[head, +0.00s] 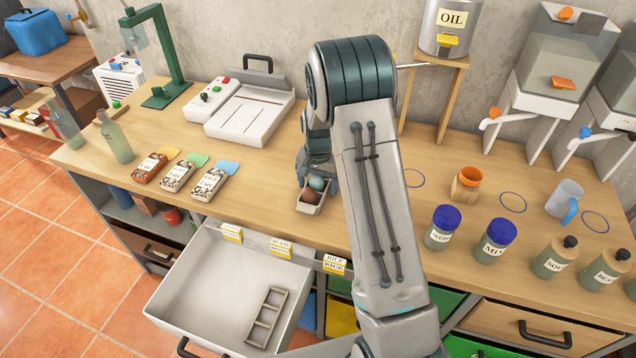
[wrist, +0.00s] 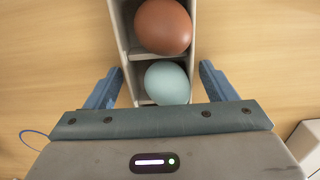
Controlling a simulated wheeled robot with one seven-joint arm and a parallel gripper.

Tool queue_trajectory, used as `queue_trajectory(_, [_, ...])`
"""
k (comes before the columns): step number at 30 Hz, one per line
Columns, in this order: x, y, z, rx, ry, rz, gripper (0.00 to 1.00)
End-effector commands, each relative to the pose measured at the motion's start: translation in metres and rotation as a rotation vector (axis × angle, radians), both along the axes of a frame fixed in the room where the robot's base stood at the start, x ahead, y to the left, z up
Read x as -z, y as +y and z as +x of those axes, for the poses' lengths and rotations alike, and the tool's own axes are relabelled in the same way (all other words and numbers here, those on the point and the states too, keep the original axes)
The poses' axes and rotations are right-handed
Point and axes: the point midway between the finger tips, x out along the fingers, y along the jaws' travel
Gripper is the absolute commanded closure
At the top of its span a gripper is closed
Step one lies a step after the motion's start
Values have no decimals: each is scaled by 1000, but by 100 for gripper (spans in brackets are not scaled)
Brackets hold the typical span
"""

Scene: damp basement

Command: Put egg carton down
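The egg carton (head: 311,209) is a narrow grey tray on the wooden worktop. It holds a brown egg (head: 310,197) and a pale blue egg (head: 317,183). The wrist view shows the carton (wrist: 122,42) running away from my gripper, with the blue egg nearer. My gripper (wrist: 160,80) has its two blue fingers spread on either side of the carton's near end, with a small gap at each side. In the head view my gripper (head: 318,180) is low over the worktop at the carton's far end, partly hidden by my arm.
An open white drawer (head: 190,290) below the worktop's front edge holds an empty grey divided tray (head: 266,317). Three labelled packets, including a white one (head: 209,185), lie left of the carton. Jars with blue lids (head: 443,230) stand to the right.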

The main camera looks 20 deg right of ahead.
Motion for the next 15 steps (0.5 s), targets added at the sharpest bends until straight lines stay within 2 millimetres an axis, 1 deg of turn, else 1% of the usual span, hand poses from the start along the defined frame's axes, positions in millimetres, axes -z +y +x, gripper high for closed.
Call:
queue_trajectory(6, [-1,0,0,0,0,0,22])
queue_trajectory(10, [-7,0,0,0,-1,0,22])
queue_trajectory(11, [-10,0,1,0,-4,0,22])
queue_trajectory(14, [-28,0,1,0,-6,0,22])
queue_trajectory(15, [-37,0,1,0,-6,1,22])
